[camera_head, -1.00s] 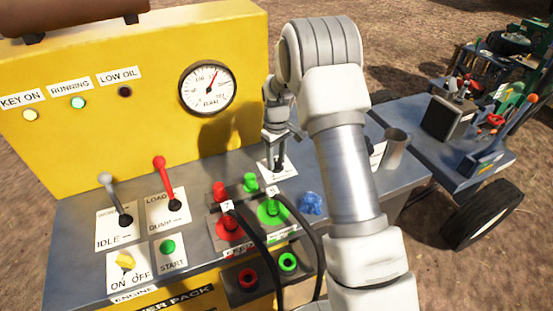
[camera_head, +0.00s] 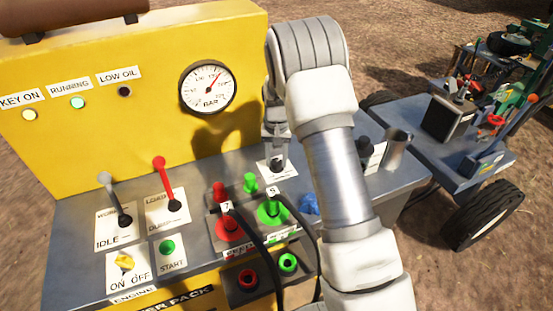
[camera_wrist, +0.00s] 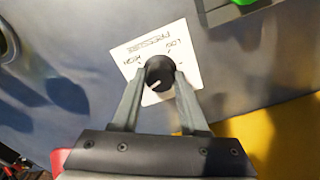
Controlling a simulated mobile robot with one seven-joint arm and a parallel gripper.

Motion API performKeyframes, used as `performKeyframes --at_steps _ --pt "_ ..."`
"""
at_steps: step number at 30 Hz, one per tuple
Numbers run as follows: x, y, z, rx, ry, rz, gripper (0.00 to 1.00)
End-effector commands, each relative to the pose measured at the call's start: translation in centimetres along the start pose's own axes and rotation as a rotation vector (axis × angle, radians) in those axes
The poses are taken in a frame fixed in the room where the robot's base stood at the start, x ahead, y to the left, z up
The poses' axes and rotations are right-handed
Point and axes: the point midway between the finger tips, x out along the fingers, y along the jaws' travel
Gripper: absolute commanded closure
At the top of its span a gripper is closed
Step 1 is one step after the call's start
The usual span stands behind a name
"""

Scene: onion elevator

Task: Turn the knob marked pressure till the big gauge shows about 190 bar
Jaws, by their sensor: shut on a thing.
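The pressure knob (camera_wrist: 158,70) is black and round, with a pale pointer line, on a white plate marked PRESSURE, LOW and HIGH. In the wrist view my gripper (camera_wrist: 161,78) is shut on the knob, one finger on each side. In the head view my gripper (camera_head: 276,155) reaches down to the knob's white plate (camera_head: 287,170), and the fingers mostly hide the knob. The big gauge (camera_head: 207,88) is round and white, marked BAR, on the yellow panel. Its needle points up and to the right; the small numbers are hard to read.
Left of my gripper stand a red lever (camera_head: 166,185), a grey lever (camera_head: 112,198) and red and green hose couplings (camera_head: 272,208) with black hoses. A metal cup (camera_head: 397,150) stands to the right. The running light (camera_head: 78,102) is lit green.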

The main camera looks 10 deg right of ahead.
Motion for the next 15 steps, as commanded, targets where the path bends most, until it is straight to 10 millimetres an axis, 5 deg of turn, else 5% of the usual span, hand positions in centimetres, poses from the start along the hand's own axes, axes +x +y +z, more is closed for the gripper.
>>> performKeyframes --at_steps 15 --pt "-0.09 -0.01 -0.05 0.147 0.001 -0.001 1.00"
